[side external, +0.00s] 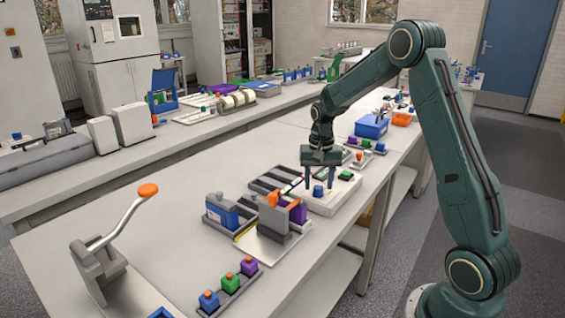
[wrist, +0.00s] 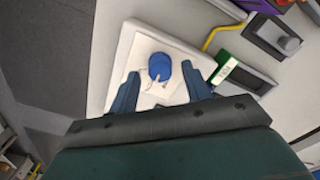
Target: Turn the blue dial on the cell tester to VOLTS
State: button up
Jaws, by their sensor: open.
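The blue dial (side external: 318,191) stands on the white cell tester (side external: 326,207) near the bench's right edge. In the wrist view the dial (wrist: 159,66) is a round blue knob on the white face, with a light pointer mark toward the bottom of the picture. Small marks on the face around it are too small to read, so I cannot tell which one it points at. My gripper (side external: 319,186) is open, pointing down over the tester. In the wrist view its two fingers are on either side of the dial, with gaps visible; I see no contact.
Left of the tester stand a purple block (side external: 297,211) and a blue cell block (side external: 222,214). A blue bin (side external: 371,126) is behind.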

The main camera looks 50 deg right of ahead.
aim_at(318, 188)
notch_tip(318, 188, up, 13)
dwell(0.6)
jog(key=s+a+r+n+t, duration=0.3)
jog(key=s+a+r+n, duration=0.3)
jog(key=s+a, duration=0.55)
jog(key=s+a+f+n+t, duration=0.2)
jog(key=s+a+n, duration=0.2)
jog(key=s+a, duration=0.5)
jog(key=s, duration=0.3)
jog(key=shift+a+n+t, duration=0.15)
jog(key=shift+n+t, duration=0.15)
